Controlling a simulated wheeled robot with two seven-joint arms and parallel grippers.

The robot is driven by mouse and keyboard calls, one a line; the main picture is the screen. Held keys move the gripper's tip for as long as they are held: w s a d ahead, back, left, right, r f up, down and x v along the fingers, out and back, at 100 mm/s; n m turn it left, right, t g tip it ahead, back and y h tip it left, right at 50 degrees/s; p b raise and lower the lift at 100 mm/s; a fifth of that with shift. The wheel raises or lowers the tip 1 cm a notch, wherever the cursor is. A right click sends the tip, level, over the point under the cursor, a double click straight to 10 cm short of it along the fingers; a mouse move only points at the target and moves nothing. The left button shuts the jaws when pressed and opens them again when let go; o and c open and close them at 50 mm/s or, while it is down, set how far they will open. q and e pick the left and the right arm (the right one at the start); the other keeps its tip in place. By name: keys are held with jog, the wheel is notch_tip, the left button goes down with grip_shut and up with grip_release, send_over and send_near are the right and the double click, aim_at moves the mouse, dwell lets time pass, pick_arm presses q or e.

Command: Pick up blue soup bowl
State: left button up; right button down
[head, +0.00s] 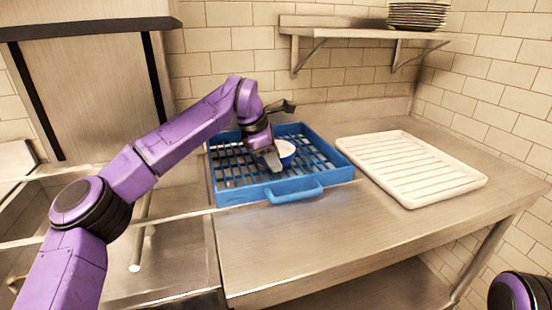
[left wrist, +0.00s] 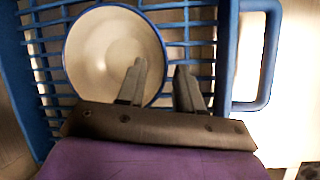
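The blue soup bowl (head: 286,149) sits in the blue rack (head: 233,194); it shows a cream inside and a thin blue rim in the left wrist view (left wrist: 98,52). My left gripper (head: 273,160) is over the bowl, pointing down. In the left wrist view, my left gripper (left wrist: 160,78) has its fingers apart, one over the bowl's inside and one outside its rim, with the rim between them. I cannot tell how deep the fingers reach. Part of the bowl is hidden by the gripper in the head view. My right gripper is not in view.
The blue rack has slatted sides and a front handle (head: 293,190). A white ribbed tray (head: 410,166) lies to its right on the steel counter (head: 300,245). Stacked plates (head: 418,16) stand on a wall shelf (head: 350,32). A sink lies at left. The counter's front is clear.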

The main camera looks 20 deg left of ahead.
pick_arm(q)
jog(key=shift+d+f, duration=0.15)
jog(key=shift+c, duration=0.7)
grip_shut()
